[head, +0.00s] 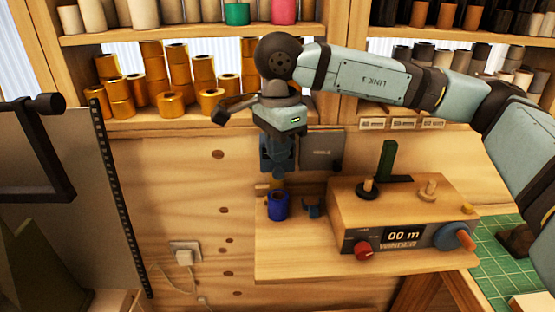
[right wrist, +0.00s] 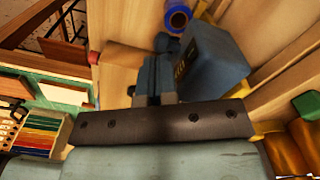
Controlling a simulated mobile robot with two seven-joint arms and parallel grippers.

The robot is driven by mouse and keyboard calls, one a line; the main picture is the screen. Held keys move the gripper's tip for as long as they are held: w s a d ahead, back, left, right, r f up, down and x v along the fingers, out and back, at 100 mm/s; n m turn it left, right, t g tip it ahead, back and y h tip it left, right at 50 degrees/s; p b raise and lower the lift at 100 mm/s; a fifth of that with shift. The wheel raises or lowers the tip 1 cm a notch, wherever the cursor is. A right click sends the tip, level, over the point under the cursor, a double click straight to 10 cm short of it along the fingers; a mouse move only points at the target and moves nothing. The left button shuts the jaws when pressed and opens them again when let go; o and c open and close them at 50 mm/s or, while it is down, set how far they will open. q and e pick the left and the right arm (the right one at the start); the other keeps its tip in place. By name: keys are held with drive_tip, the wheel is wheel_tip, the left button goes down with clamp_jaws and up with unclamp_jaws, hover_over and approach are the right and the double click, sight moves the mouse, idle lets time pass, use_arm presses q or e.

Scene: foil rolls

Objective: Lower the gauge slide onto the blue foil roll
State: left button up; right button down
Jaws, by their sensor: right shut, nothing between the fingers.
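The blue foil roll (head: 278,206) stands upright on the wooden shelf, left of the wooden winder box. It also shows in the right wrist view (right wrist: 177,18), past my fingers. My right gripper (head: 281,172) points down, shut and empty, above the roll. In the right wrist view my shut fingers (right wrist: 155,70) are beside a blue-grey block (right wrist: 212,62), which looks like the gauge slide. A blue-grey plate (head: 322,142) stands behind the gripper in the head view. The gripper hides part of it, and I cannot tell whether they touch. My left gripper is not in view.
The winder box (head: 400,205) has a display, a red knob (head: 364,251), a blue crank and pegs on top. A small blue bracket (head: 312,207) is right of the roll. The shelf's front left (head: 285,255) is clear.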

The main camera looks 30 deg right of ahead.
sight(278, 170)
drive_tip(key=shift+f+b, duration=1.45)
drive_tip(key=shift+f, duration=0.25)
drive_tip(key=shift+s+a+r+p, duration=0.2)
drive_tip(key=shift+s+a+r, duration=0.25)
drive_tip(key=shift+s, duration=0.3)
drive_tip(key=shift+s+a+r+p, duration=0.15)
drive_tip(key=shift+s+a+r, duration=0.15)
drive_tip(key=shift+s+r, duration=0.4)
drive_tip(key=shift+s+a+r+p, duration=0.2)
drive_tip(key=shift+s+a+r, duration=0.2)
drive_tip(key=shift+s, duration=0.4)
drive_tip(key=shift+d, duration=0.1)
